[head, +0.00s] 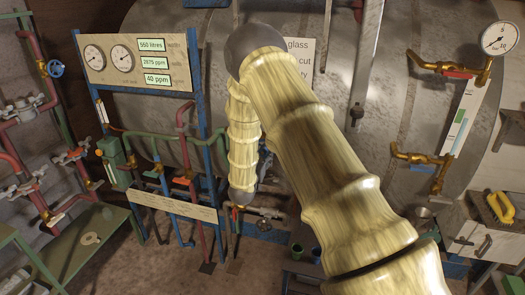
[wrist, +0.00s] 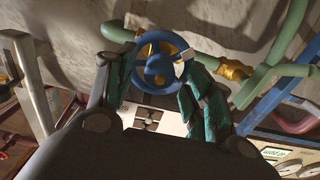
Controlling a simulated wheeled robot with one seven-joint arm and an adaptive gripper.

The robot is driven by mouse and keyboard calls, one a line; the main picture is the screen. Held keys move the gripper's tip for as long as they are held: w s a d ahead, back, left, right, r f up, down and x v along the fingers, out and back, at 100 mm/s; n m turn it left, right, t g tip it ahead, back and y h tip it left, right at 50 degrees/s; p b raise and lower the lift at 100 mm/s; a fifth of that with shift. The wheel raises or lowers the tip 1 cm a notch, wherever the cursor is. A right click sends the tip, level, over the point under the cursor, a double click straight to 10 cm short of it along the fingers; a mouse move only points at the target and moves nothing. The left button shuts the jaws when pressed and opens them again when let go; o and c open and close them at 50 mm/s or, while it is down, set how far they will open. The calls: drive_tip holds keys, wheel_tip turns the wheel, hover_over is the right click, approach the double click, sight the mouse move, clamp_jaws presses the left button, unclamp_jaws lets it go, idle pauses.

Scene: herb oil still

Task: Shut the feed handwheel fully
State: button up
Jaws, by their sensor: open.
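My gripper (wrist: 160,80) is open, with one teal-padded finger on each side of the wheel. The fingers straddle the rim; I cannot tell whether either pad touches it. In the head view my yellow arm bends down at the centre, and the fingers and this wheel cannot be made out there. Another blue handwheel (head: 55,68) shows on the red pipe at the upper left. No label marks either wheel as the feed one.
A gauge panel (head: 135,52) on blue posts reads 550 litres, 2875 ppm and 40 ppm. A large grey tank (head: 400,100) fills the back. Green pipework (wrist: 290,40) runs close to my right finger. A bench with a yellow brush (head: 499,207) stands at the right.

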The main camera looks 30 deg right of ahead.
drive_tip(key=shift+x, duration=0.8)
drive_tip(key=c, duration=1)
